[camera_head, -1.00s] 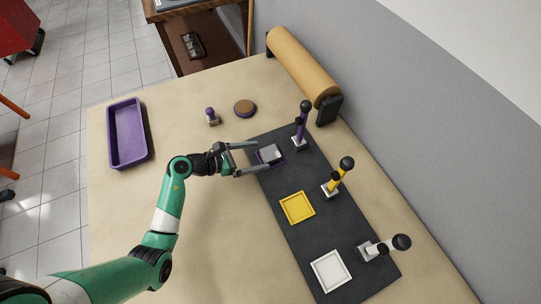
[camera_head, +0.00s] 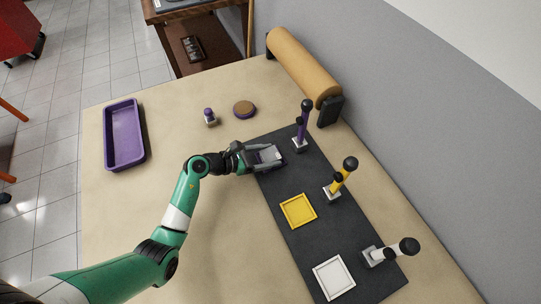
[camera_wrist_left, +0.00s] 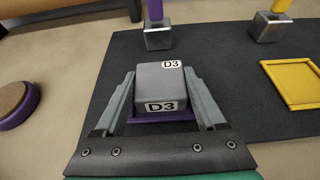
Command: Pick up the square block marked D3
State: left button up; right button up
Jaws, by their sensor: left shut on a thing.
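The square block marked D3 (camera_wrist_left: 161,83) is grey with white labels on its top and near side. It sits on the purple square frame (camera_wrist_left: 163,116) on the dark mat (camera_head: 315,225). In the head view the block (camera_head: 268,154) shows between the fingers of my left gripper (camera_head: 266,157). In the left wrist view the fingers of the left gripper (camera_wrist_left: 161,95) lie along both sides of the block, shut on it. My right gripper is in neither view.
On the mat are a yellow square frame (camera_head: 298,210), a white square frame (camera_head: 334,277) and upright handled tools in purple (camera_head: 303,122), yellow (camera_head: 341,177) and white (camera_head: 390,252). A roll (camera_head: 304,68) lies behind.

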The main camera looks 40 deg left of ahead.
aim_at(268, 155)
pick_arm(q)
grip_shut()
jog(key=shift+r+p, duration=0.45)
jog(key=shift+r, duration=0.15)
notch_tip(268, 155, up, 3)
jog(key=shift+r+p, duration=0.1)
jog(key=shift+p, duration=1)
jog(key=s+d+r+p, duration=0.4)
jog(key=s+r+p, duration=0.2)
jog(key=s, duration=0.7)
notch_tip(268, 155, up, 3)
jog(key=shift+s+f+p, duration=0.15)
jog(key=shift+s+p, duration=0.1)
jog(key=shift+p, duration=0.05)
